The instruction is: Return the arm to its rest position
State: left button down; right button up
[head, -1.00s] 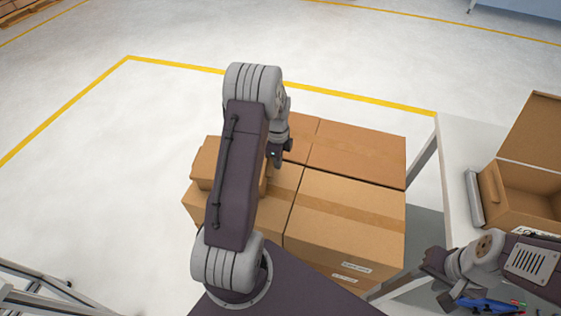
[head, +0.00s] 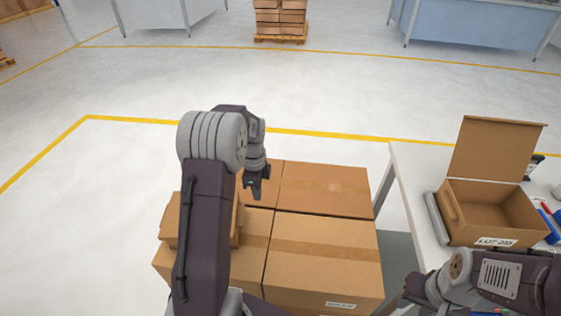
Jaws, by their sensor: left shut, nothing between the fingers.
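My left arm rises from the bottom of the head view and bends over at a grey joint. Its left gripper (head: 255,190) points down, shut and empty, above the cardboard boxes. I cannot tell how high it is over them. My right gripper (head: 418,293) is low at the right, by the front of the white table (head: 404,168). Its fingers are small and dark, and I cannot tell whether they are open.
Large closed boxes (head: 325,252) stand together, with a smaller box (head: 170,225) on top at left, partly behind my left arm. An open box (head: 490,213) labelled LOT sits on the table beside a grey roll (head: 436,218). Floor at left is clear.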

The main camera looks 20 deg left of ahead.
pick_arm(q)
jog(key=s+d+r+t+p, duration=0.1)
jog(key=s+d+r, duration=0.2)
jog(key=d+r, duration=0.15)
jog(key=s+d+r+p, duration=0.1)
jog(key=s+d+r, duration=0.2)
jog(key=d, duration=0.3)
jog(key=s+d+f+n, duration=0.2)
jog(key=s+f+n, duration=0.2)
jog(key=s+n, duration=0.5)
jog(key=n, duration=0.6)
jog(key=shift+s+d+p, duration=0.2)
jog(key=shift+s+p, duration=0.15)
